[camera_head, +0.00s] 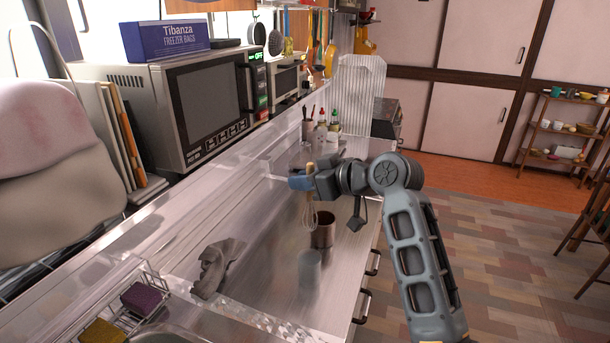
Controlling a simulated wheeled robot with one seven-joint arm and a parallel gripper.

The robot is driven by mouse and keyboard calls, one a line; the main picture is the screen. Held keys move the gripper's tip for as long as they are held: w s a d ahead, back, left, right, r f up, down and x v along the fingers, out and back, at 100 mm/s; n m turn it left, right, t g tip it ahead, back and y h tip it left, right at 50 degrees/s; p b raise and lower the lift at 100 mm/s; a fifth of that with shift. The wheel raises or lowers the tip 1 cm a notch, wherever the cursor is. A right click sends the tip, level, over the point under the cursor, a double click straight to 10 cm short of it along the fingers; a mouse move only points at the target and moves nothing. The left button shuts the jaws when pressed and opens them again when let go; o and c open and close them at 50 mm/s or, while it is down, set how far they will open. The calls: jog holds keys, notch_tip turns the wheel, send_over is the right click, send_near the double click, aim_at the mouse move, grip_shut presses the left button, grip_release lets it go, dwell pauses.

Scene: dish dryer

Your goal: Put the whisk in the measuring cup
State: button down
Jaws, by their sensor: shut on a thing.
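The whisk (311,214) hangs upright from my gripper (300,182), wire end down. Its handle passes between the blue fingers, which are shut on it. The wire loops appear just left of and above a dark brown cup (322,236), apart from it as far as I can tell. A clear, pale cup-like vessel (309,270) stands nearer on the counter, below the whisk in the picture. I cannot tell for sure which of the two is the measuring cup. The whisk's wires look empty.
A crumpled grey cloth (215,265) lies left on the steel counter (262,275). A wire rack (130,305) with sponges is at the near left. Several bottles (327,133) stand behind my gripper. A microwave (195,105) stands on the raised shelf at left.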

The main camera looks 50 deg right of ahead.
jog(key=shift+f, duration=0.8)
notch_tip(320, 180, down, 14)
jog(key=b, duration=1)
jog(key=c, duration=0.9)
grip_release()
jog(key=s, duration=0.9)
jog(key=shift+s+d, duration=0.15)
jog(key=shift+d, duration=0.05)
